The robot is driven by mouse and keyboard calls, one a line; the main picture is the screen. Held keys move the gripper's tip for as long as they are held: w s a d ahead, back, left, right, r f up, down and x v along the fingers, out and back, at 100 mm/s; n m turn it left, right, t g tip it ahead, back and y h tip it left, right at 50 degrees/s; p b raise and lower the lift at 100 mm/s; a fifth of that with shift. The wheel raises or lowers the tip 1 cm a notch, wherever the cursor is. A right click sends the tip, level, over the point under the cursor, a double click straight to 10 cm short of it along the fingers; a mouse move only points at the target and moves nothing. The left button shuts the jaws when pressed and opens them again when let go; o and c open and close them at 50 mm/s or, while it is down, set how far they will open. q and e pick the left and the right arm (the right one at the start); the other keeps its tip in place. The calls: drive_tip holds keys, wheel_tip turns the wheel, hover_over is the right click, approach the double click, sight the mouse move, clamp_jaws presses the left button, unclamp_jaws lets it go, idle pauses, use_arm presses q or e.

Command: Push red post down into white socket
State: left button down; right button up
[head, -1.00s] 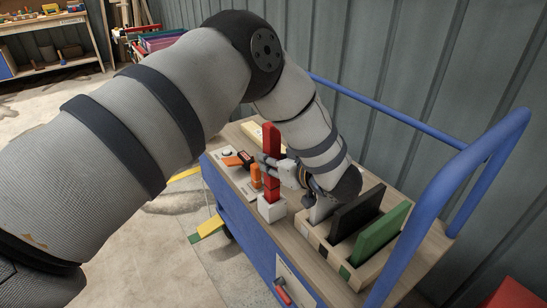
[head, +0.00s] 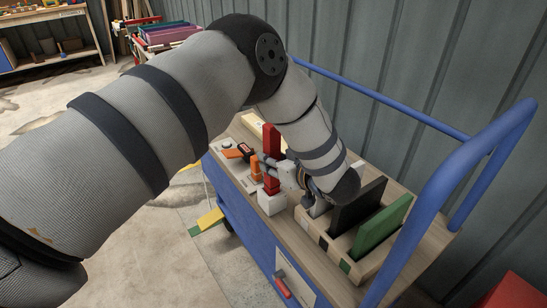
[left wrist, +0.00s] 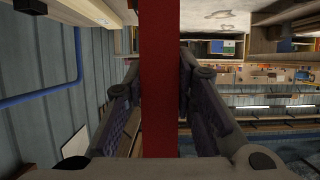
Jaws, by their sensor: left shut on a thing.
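The red post (head: 271,142) stands upright over the white socket (head: 271,203) on the wooden top of the blue cart. Its lower end meets the top of the socket; how deep it sits inside I cannot tell. My left gripper (head: 272,172) comes from the right side and is shut on the post at its lower middle. In the left wrist view the red post (left wrist: 158,80) runs between the two fingers (left wrist: 158,105), which press on both sides. My right gripper is not in view.
A wooden rack (head: 311,229) with a black panel (head: 357,205) and a green panel (head: 382,226) stands right of the socket. Orange parts (head: 256,166) lie close to its left. A blue rail (head: 455,170) bounds the cart's right end.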

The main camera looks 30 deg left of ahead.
use_arm(q)
drive_tip(key=shift+f, duration=0.9)
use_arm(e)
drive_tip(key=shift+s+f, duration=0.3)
use_arm(q)
drive_tip(key=c, duration=1.2)
unclamp_jaws()
drive_tip(key=shift+c, duration=0.2)
drive_tip(key=v, duration=0.7)
drive_tip(key=shift+d+r, duration=0.2)
